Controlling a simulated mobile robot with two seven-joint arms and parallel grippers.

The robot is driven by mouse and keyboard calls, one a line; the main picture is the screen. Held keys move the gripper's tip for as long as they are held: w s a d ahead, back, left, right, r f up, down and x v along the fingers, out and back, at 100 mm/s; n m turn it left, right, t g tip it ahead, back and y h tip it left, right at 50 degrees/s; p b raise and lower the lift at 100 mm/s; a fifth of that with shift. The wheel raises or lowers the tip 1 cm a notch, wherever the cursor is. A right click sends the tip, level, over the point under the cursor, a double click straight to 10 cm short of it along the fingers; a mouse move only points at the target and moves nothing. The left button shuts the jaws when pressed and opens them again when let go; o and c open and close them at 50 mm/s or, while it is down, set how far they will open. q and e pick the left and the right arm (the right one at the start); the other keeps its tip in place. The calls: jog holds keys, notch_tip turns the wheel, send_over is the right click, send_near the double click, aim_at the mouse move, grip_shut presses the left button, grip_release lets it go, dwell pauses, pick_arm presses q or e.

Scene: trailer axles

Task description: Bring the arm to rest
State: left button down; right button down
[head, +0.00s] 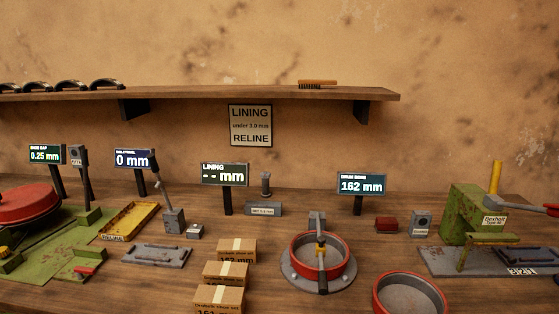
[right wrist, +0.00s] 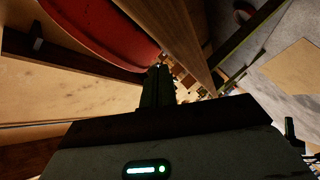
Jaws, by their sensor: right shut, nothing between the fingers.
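My right gripper (right wrist: 158,72) shows only in the right wrist view. Its dark fingers are together, with nothing between them. It points toward the edge of a wooden bench or shelf (right wrist: 185,50), and a large red round part (right wrist: 105,25) lies at the upper left of that view. I cannot tell whether the fingers touch anything. Neither gripper shows in the head view, and my left gripper is out of sight.
The workbench (head: 130,285) holds a red drum on a round gauge (head: 318,255), another red drum (head: 408,295), cardboard boxes (head: 225,273), a yellow tray (head: 130,222) and a green machine (head: 470,212). A shelf (head: 200,95) with curved shoes (head: 70,86) and a brush (head: 318,84) hangs above.

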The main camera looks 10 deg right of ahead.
jog(key=s+a+f+m+g+h, duration=0.4)
jog(key=s+a+f+m+h, duration=0.1)
jog(key=s+a+f+m, duration=0.9)
jog(key=s+a+f, duration=0.1)
jog(key=a+f, duration=0.2)
jog(key=shift+s+f+m, duration=0.3)
jog(key=shift+s, duration=0.05)
